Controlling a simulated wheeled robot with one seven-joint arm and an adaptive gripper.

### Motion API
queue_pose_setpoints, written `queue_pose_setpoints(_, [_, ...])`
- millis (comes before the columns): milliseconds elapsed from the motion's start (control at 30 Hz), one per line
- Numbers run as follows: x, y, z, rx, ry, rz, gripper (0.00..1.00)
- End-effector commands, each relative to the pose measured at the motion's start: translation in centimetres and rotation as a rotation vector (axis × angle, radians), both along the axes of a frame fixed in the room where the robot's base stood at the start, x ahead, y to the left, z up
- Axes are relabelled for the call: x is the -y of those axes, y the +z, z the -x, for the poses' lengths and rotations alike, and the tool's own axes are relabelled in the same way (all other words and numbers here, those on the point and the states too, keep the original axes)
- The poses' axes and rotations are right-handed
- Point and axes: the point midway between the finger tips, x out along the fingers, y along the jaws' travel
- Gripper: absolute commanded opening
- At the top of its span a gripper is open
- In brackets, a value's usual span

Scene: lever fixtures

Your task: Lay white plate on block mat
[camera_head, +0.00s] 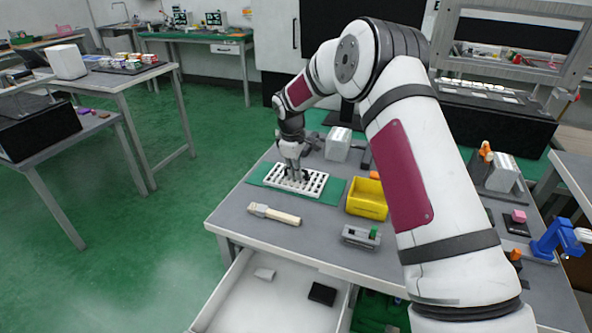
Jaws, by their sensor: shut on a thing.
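The white plate (314,190) is a rectangular white piece with rows of dark holes, in the middle of the head view. It is over the green block mat (333,190), which shows around it at its left and right ends. The plate looks level. I cannot tell whether it touches the mat or is held just above it. My gripper (295,176) points down at the plate and is shut on it. The fingertips are small and partly hidden among the holes.
A yellow bin (367,207) stands right of the mat. A white box (338,144) stands behind. An open drawer (240,306) juts out below the table's front edge.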

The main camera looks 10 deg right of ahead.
Motion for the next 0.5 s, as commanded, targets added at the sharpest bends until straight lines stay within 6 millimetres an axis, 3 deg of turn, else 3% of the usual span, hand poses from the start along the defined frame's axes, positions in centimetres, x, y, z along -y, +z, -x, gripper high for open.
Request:
queue_pose_setpoints(267, [-0.02, -0.19, -0.05, 0.001, 0.0, 0.0, 0.0])
queue_pose_setpoints(300, [-0.02, -0.28, -0.02, 0.001, 0.0, -0.001, 0.11])
queue_pose_setpoints(400, [-0.02, -0.22, 0.0, 0.001, 0.0, -0.001, 0.28])
queue_pose_setpoints(500, [-0.02, -0.24, 0.01, 0.0, 0.0, 0.0, 0.28])
